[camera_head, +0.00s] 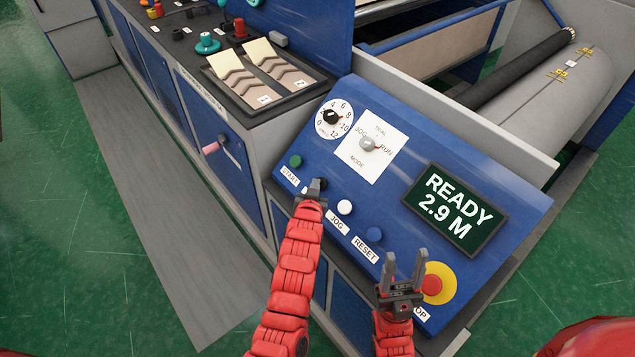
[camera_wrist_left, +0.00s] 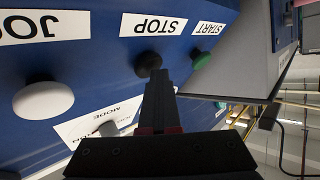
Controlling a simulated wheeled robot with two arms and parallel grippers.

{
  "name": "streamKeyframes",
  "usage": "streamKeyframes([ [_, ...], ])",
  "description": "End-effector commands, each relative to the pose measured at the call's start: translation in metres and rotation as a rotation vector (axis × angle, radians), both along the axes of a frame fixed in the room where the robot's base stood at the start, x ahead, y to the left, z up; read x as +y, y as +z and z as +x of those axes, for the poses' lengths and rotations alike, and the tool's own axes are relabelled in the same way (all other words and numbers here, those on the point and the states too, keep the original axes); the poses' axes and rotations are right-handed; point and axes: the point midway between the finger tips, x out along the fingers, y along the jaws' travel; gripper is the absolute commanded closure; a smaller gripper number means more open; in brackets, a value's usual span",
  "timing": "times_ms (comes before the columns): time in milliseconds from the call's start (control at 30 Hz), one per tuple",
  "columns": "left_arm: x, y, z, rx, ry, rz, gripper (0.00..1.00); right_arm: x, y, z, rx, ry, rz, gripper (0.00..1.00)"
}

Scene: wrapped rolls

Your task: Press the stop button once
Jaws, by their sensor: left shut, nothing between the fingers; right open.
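The stop button is a black round button (camera_head: 323,183) on the blue sloped control panel (camera_head: 480,190), between the green START button and the white JOG button. In the left wrist view the black button (camera_wrist_left: 147,62) sits beside its upside-down STOP label (camera_wrist_left: 153,25). My left gripper (camera_head: 315,184) is shut and empty, its fingertips right at the black button and partly covering it. In the left wrist view the shut fingers (camera_wrist_left: 158,75) overlap the button's edge; I cannot tell whether they touch it. My right gripper (camera_head: 405,254) is open and empty above the panel's lower right.
A red mushroom button on yellow (camera_head: 437,284) is close beside my right gripper, its label partly hidden. The green START button (camera_head: 295,161), white JOG button (camera_head: 345,207) and blue RESET button (camera_head: 375,233) are nearby. The display (camera_head: 457,208) reads READY 2.9 M.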

Motion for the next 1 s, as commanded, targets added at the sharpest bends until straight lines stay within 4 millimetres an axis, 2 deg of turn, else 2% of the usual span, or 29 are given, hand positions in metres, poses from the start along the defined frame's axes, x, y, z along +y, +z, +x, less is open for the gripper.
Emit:
streamKeyframes([
  [433, 0.012, 0.017, -0.009, 0.004, 0.0, 0.002, 1.0, 0.0, 0.026, 0.0, 0.0, 0.0, 0.0, 0.5],
  [833, 0.014, 0.019, -0.01, 0.001, 0.0, 0.0, 1.0, 0.0, 0.028, 0.0, 0.0, 0.0, 0.0, 0.5],
  [1000, 0.02, 0.034, -0.014, 0.0, 0.001, -0.001, 1.0, 0.0, 0.044, 0.0, 0.0, 0.0, 0.0, 0.5],
])
